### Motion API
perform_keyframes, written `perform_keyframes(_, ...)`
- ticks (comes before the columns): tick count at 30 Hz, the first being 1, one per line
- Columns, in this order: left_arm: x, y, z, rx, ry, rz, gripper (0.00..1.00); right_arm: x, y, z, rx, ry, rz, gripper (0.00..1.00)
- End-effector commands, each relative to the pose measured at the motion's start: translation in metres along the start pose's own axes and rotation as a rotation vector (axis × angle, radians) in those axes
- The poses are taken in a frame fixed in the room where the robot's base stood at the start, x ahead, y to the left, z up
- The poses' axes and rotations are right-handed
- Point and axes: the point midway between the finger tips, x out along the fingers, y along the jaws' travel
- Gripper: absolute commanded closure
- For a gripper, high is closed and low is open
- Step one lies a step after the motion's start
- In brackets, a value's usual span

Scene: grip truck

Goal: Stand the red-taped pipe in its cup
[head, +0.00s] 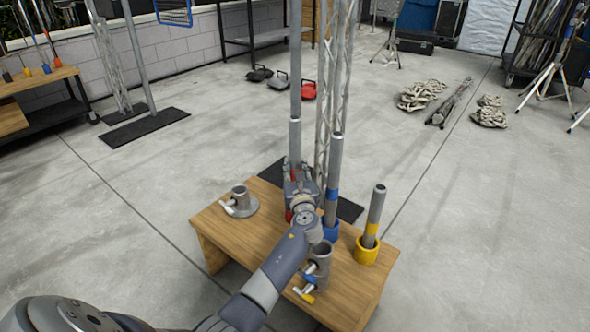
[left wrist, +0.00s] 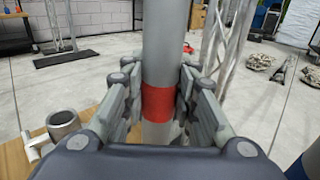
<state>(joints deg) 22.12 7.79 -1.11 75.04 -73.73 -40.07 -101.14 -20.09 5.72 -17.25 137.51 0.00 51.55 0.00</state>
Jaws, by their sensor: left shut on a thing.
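The red-taped pipe is a grey tube, upright in the head view (head: 295,142) and in the left wrist view (left wrist: 170,50). My left gripper (head: 299,180) is shut on it. In the left wrist view its fingers (left wrist: 158,105) lie on both sides of the red tape band. Red shows beside the gripper in the head view, but my gripper hides the pipe's lower end and most of whatever is red there. I cannot tell whether the pipe is in a red cup. My right gripper is not in view.
On the wooden table (head: 222,222), a blue-taped pipe (head: 334,165) stands in a blue cup (head: 331,232) and a yellow-taped pipe (head: 375,210) in a yellow cup (head: 367,251). Grey clamp bases stand at left (head: 240,201) and front (head: 319,262). A truss tower rises behind.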

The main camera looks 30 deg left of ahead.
Motion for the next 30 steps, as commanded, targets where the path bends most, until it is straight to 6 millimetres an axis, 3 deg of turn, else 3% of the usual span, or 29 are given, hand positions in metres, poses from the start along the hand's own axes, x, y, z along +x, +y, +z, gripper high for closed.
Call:
perform_keyframes(11,0.0,0.0,-0.005,-0.001,-0.002,0.0,1.0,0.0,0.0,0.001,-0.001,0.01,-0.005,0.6)
perform_keyframes(12,0.0,0.0,-0.005,-0.001,-0.002,0.0,0.71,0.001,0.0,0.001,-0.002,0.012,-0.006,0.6)
perform_keyframes(15,0.0,0.0,-0.005,-0.001,-0.001,0.0,0.5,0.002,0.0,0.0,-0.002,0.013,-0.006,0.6)
perform_keyframes(25,-0.001,0.0,-0.007,0.001,0.002,0.0,0.5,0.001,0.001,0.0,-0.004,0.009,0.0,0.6)
perform_keyframes(30,-0.013,0.0,-0.007,0.001,0.001,-0.001,0.5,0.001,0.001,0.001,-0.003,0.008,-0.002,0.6)
